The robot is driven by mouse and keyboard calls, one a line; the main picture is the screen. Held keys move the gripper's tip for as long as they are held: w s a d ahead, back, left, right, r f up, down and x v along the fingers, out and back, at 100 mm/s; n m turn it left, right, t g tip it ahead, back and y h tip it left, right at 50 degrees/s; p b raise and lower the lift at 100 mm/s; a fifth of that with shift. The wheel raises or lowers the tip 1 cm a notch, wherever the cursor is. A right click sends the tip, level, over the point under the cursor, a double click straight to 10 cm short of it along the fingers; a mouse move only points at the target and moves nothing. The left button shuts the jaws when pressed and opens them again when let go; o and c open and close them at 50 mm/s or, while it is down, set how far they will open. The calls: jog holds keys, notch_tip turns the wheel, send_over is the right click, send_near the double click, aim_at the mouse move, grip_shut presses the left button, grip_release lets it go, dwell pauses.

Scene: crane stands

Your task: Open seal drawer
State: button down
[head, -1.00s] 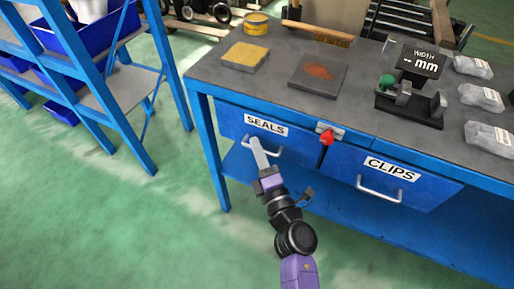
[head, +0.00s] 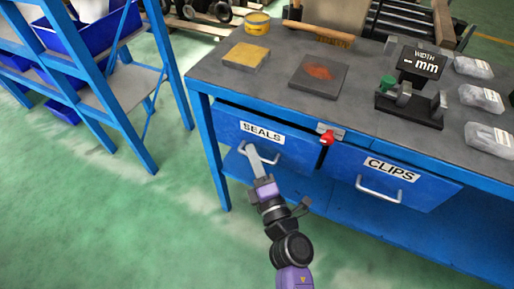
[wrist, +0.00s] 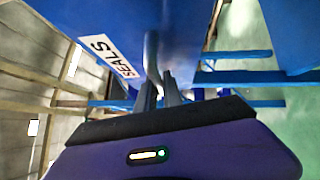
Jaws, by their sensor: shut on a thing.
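The seals drawer (head: 232,135) is the left blue drawer under the bench, with a white SEALS label (head: 262,132). Its front stands a little forward of the bench frame, with a dark gap above it. My gripper (head: 249,150) is shut on the drawer's silver handle (head: 269,158), at the handle's left part. In the wrist view, the handle (wrist: 151,55) runs down between the two fingers (wrist: 159,90), next to the SEALS label (wrist: 112,56).
The clips drawer (head: 408,183) sits to the right, with a red knob (head: 327,137) on a bracket between the drawers. The bench top (head: 225,85) holds a gauge (head: 412,98) and several bags. A blue shelf rack (head: 125,75) stands left. The green floor in front is clear.

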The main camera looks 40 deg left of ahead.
jog(key=s+d+b, duration=0.1)
jog(key=s+d, duration=0.1)
jog(key=s, duration=0.8)
jog(key=s+d+b, duration=0.1)
jog(key=s+d, duration=0.2)
jog(key=s, duration=0.8)
jog(key=shift+d, duration=0.1)
jog(key=c, duration=1.8)
grip_release()
jog(key=shift+o, duration=0.2)
jog(key=v, duration=0.7)
jog(key=shift+s+d, duration=0.25)
jog(key=shift+d, duration=0.05)
jog(key=shift+f, duration=0.15)
